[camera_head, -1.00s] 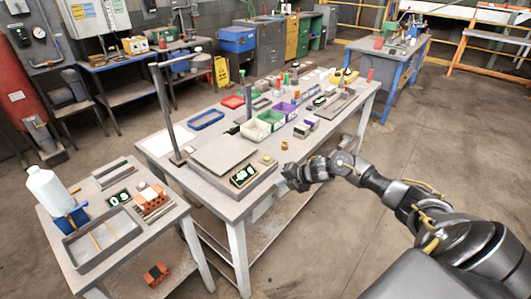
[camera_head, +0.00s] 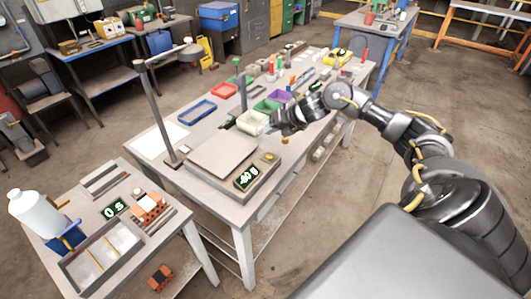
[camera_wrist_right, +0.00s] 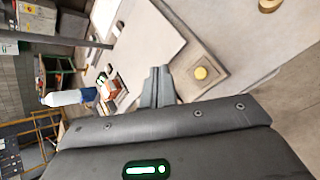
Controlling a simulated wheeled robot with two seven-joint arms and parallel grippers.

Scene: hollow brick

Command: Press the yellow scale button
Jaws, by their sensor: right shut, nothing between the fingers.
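The scale on the long table has a flat grey plate (camera_head: 222,154) and a display with lit green digits (camera_head: 247,177). Its round yellow button (camera_head: 269,156) is at the plate's right corner, uncovered. The button also shows in the right wrist view (camera_wrist_right: 200,73), on a beige square just right of the fingertips. My right gripper (camera_head: 274,129) appears just beyond the button in the head view, apart from it. In the wrist view its fingers (camera_wrist_right: 158,72) are together and empty, in front of the scale plate (camera_wrist_right: 150,30). My left gripper is not in view.
A post with an arm (camera_head: 155,100) stands behind the scale. A white-green bin (camera_head: 252,122) and a blue tray (camera_head: 197,112) are close by. A small brass-coloured piece (camera_wrist_right: 268,5) lies near the scale. A side table with a white bottle (camera_head: 38,212) stands at the left.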

